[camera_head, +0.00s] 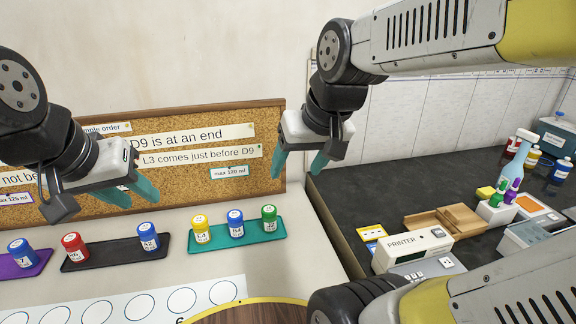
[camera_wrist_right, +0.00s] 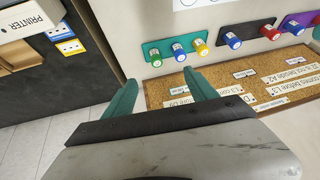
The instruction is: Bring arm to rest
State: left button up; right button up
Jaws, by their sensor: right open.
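My right gripper (camera_head: 300,163) is in front of the corkboard's right end, above the bench. Its two teal fingers are apart with nothing between them. The right wrist view shows the same open fingers (camera_wrist_right: 162,92). My left gripper (camera_head: 133,194) is in front of the corkboard at the left, above the black tray. Its teal fingers are seen at a slant, close together, and their gap is unclear. I see nothing held in it.
A teal tray (camera_head: 262,235) holds yellow, blue and green-capped bottles. A black tray (camera_head: 107,253) holds red and blue-capped bottles. A purple tray (camera_head: 30,270) is at left. The corkboard (camera_head: 200,191) stands behind. A printer (camera_head: 411,250) and wooden tray are on the dark counter (camera_head: 385,190).

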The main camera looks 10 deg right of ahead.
jog(key=shift+s+a+r+t, duration=0.15)
jog(key=shift+s+t, duration=0.25)
jog(key=shift+s, duration=1.15)
